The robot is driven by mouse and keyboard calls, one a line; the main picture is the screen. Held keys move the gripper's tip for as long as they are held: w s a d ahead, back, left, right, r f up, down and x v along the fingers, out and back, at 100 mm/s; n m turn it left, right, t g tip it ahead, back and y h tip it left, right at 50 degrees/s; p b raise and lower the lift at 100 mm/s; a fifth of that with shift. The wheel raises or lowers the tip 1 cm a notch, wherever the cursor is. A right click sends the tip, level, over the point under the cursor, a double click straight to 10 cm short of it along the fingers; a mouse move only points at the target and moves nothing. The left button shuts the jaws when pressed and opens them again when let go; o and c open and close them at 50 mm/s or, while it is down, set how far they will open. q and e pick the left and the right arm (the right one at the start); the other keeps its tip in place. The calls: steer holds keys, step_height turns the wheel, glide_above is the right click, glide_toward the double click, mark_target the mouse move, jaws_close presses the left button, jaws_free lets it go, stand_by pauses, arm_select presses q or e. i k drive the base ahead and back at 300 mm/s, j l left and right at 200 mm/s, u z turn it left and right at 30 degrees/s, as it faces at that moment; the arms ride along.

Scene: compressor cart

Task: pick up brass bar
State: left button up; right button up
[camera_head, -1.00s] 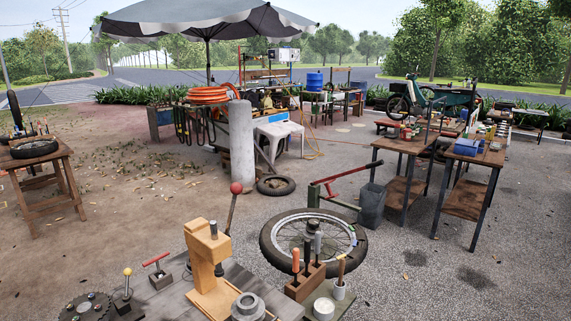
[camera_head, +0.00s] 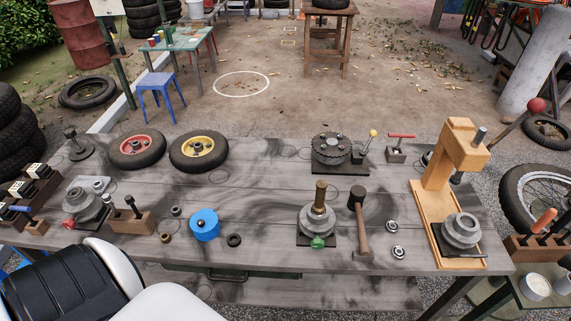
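A wooden workbench (camera_head: 270,256) fills the middle of the head view. A short upright brass-coloured bar (camera_head: 321,192) stands in the top of a grey stepped round fixture (camera_head: 317,222) on a dark square plate, with a green knob at its front. It appears to be the brass bar. Its lower end is hidden in the fixture. A small brass-coloured ring lies on the bench to the left (camera_head: 165,237). White and black parts of my own body show at the lower left. Neither gripper is in view.
A wooden press (camera_head: 450,170) is further right. Two small wheels (camera_head: 136,150) (camera_head: 199,151) and a dark rotary table (camera_head: 331,152) stand behind.

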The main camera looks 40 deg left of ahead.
mark_target(319, 206)
steer(key=u, duration=0.85)
steer(key=i, duration=0.1)
steer(key=j+u, duration=0.05)
steer(key=j, duration=0.05)
